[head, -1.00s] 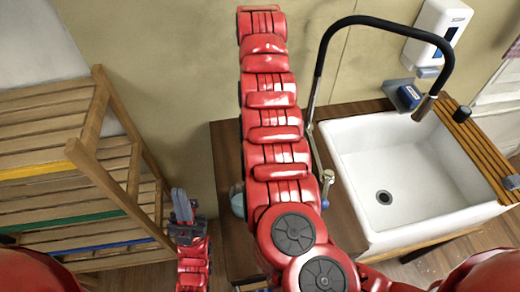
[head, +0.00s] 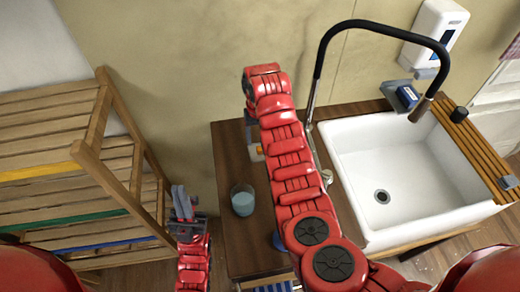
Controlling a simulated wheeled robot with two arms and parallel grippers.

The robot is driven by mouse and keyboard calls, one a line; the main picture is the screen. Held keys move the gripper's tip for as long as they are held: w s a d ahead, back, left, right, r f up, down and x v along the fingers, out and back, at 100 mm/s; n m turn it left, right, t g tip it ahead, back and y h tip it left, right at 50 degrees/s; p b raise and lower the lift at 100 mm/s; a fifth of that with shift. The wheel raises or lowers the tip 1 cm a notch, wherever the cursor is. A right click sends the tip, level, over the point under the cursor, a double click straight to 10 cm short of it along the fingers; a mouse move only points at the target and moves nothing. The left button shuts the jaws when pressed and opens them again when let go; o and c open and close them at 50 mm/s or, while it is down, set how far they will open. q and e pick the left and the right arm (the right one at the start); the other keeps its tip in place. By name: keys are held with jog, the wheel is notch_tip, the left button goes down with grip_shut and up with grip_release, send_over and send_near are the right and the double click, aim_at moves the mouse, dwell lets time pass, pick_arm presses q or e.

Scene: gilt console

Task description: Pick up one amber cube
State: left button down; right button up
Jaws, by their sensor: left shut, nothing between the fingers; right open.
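A small orange patch (head: 260,148), likely an amber cube, shows on the dark wooden counter (head: 235,165), beside a pale block. My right arm covers part of it. My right gripper (head: 248,122) hangs from the far end of that arm at the back of the counter, just behind the orange patch. Its fingers are partly hidden and small, open, with no cube seen between them. My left gripper (head: 180,197) is shut and empty, left of the counter and beside the shelf.
A glass (head: 243,200) stands on the counter. A white sink (head: 405,180) with a black tap (head: 385,22) is on the right. A slatted wooden shelf (head: 90,150) stands on the left. The wall is close behind the counter.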

aim_at(260, 148)
jog(key=f, duration=0.1)
jog(key=f+p, duration=0.2)
jog(key=shift+s+d+f, duration=0.1)
jog(key=shift+s+d, duration=0.05)
jog(key=shift+d, duration=0.1)
jog(key=shift+f, duration=0.6)
jog(key=shift+c, duration=0.3)
grip_shut()
